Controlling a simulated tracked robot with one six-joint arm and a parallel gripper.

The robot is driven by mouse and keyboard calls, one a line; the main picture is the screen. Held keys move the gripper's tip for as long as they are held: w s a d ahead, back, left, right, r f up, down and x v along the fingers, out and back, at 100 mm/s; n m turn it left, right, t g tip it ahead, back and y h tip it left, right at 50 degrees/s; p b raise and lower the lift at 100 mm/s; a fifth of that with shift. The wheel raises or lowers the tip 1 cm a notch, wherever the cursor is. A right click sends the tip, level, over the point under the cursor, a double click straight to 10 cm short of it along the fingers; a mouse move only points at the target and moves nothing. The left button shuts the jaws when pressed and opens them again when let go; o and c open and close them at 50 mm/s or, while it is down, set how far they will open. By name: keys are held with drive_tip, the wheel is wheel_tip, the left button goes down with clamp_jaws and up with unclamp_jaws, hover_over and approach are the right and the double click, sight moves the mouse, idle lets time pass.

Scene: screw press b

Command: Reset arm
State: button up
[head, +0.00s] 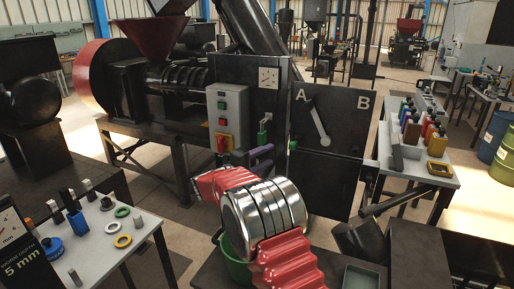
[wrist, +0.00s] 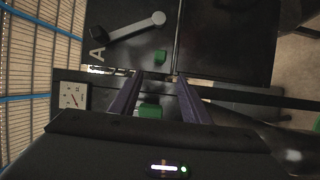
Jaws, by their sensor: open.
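My gripper (head: 265,158) is in front of the press, held by my red and silver arm. Its purple fingers are apart with nothing gripped; they also show in the wrist view (wrist: 156,80). A green handle piece (wrist: 150,110) shows between the fingers in the wrist view, and I cannot tell how near it is. A second green piece (wrist: 160,57) lies beyond the fingertips, and it shows in the head view (head: 293,145). The black panel (head: 345,115) marked A and B carries a grey lever (head: 319,122), whose upper end is by the A.
A grey control box (head: 228,118) with buttons is left of my gripper. A table (head: 150,222) with rings and small parts stands at front left. A table (head: 445,180) with coloured bins is at the right. A green bucket (head: 236,268) is below my arm.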

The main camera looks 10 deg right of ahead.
drive_tip(key=w+a+f+t+y, duration=0.1)
drive_tip(key=a+f, duration=0.1)
drive_tip(key=w+a+f+m+t+y, duration=0.1)
drive_tip(key=w+a+y, duration=0.1)
drive_tip(key=w+a+f+t+y, duration=0.1)
drive_tip(key=a+f+y, duration=0.1)
drive_tip(key=shift+w+a+f, duration=0.2)
drive_tip(key=shift+w+f, duration=0.1)
drive_tip(key=shift+w, duration=0.1)
drive_tip(key=s+a+f+y, duration=0.3)
drive_tip(key=s+a+y, duration=0.1)
drive_tip(key=a+y, duration=0.55)
drive_tip(key=s+r+m+g+y, duration=0.1)
drive_tip(key=s+m+g+y, duration=0.45)
drive_tip(key=s, duration=1.45)
drive_tip(key=s+d+r+g+h, duration=0.1)
drive_tip(key=s+d+r+h, duration=0.1)
drive_tip(key=s+d, duration=0.4)
drive_tip(key=s+d+r+h, duration=0.1)
drive_tip(key=s+d+r, duration=0.2)
drive_tip(key=s, duration=1.2)
drive_tip(key=s+d+r+g+h, duration=0.1)
drive_tip(key=s+d+r+h, duration=0.1)
drive_tip(key=s+d, duration=0.7)
drive_tip(key=shift+s+r+m+g+h, duration=0.3)
drive_tip(key=shift+s+m+g, duration=0.05)
drive_tip(key=shift+s, duration=0.55)
